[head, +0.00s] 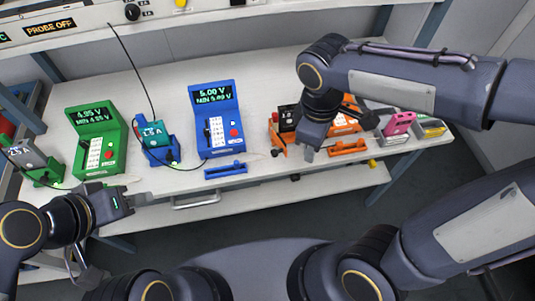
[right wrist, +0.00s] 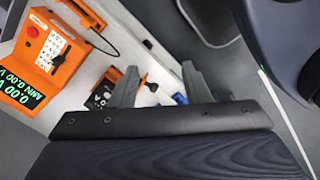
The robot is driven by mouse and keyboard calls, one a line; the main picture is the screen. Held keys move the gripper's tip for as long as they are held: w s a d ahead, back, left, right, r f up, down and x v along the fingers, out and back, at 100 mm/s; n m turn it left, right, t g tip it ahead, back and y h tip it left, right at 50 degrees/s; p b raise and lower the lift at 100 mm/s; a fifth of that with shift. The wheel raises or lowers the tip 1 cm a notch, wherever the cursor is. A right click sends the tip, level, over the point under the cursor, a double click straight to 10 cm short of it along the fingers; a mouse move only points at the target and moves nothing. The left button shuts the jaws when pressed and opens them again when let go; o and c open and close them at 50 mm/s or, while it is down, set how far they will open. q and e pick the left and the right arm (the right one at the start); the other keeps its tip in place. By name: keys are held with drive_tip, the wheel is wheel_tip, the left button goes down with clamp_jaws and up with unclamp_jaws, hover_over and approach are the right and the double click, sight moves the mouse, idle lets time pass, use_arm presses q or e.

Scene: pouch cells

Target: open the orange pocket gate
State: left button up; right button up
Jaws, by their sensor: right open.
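An orange pocket (head: 279,142) stands on the white bench, left of an orange meter (head: 346,126), with a black part in it. My right arm covers much of both. The pocket also shows in the right wrist view (right wrist: 108,97), partly behind a finger; I cannot tell how its gate stands. My right gripper (head: 308,152) is over the pocket's front right side in the head view.
An orange bar (head: 348,148) lies before the orange meter, and a blue bar (head: 225,170) before the blue meter (head: 213,120). A teal cell (head: 152,134) stands in a blue pocket. A green meter (head: 97,140) is at left. A pink cell (head: 398,123) is at right.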

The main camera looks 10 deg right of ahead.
drive_tip(key=w+a+f+n+h+b, duration=0.2)
drive_tip(key=w+a+f+n+h, duration=0.2)
drive_tip(key=a+n, duration=0.15)
drive_tip(key=n+t+h+b, duration=0.1)
drive_tip(key=n+t+h, duration=0.2)
drive_tip(key=n+h, duration=0.15)
approach(272, 153)
drive_tip(key=shift+n+y, duration=0.35)
drive_tip(key=shift+n, duration=0.05)
drive_tip(key=x, duration=0.8)
drive_tip(key=shift+d+r, duration=0.1)
drive_tip(key=shift+d, duration=0.15)
drive_tip(key=shift+c, duration=0.2)
clamp_jaws()
